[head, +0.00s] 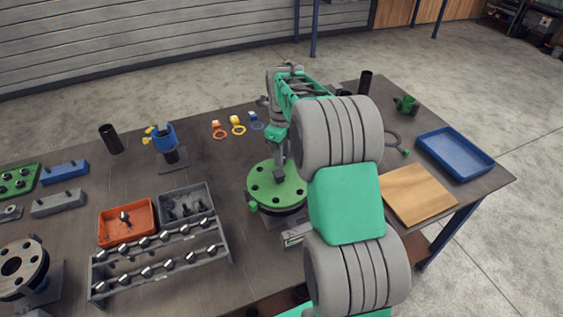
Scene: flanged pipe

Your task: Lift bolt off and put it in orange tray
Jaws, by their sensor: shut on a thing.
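The green flange (262,192) stands on the table near the middle of the head view, with several dark round spots on its face that are too small to tell as bolts or holes. My gripper (280,172) points down over the back right part of the flange and is shut on a bolt, which is mostly hidden by the fingers. I cannot tell whether the bolt is clear of the flange. The orange tray (106,234) lies to the left, with one bolt (124,217) in it.
A grey tray (206,193) with dark parts adjoins the orange tray. A grey rack (165,268) of several bolts stands in front of both. A blue valve-like part (164,137) stands behind. A wooden board (418,193) and blue tray (456,154) lie right.

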